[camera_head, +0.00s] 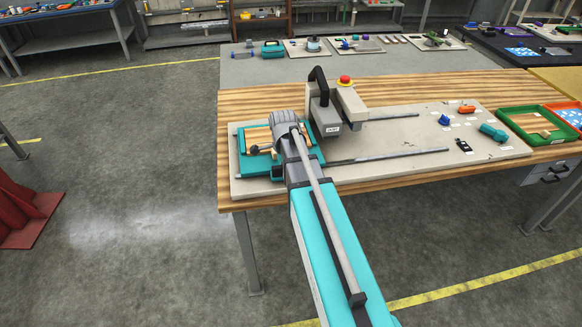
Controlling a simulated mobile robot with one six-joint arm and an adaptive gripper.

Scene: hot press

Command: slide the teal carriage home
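The teal carriage (256,166) sits at the left end of two grey rails on a pale base plate. Light wooden pieces and a small dark knob-like part show on top of it. My arm reaches in from the bottom, and its grey wrist (286,120) is over the right part of the carriage, hiding some of it. The fingers of my gripper cannot be made out, nor whether they touch the carriage. The grey press head (325,118) with a black handle stands just right of the wrist.
Bare rails (390,156) run right from the carriage. A red button (345,80) tops the press box. Small blue, orange, black and teal parts lie on the plate's right side. A green tray (505,117) stands at the table's right. More benches stand behind.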

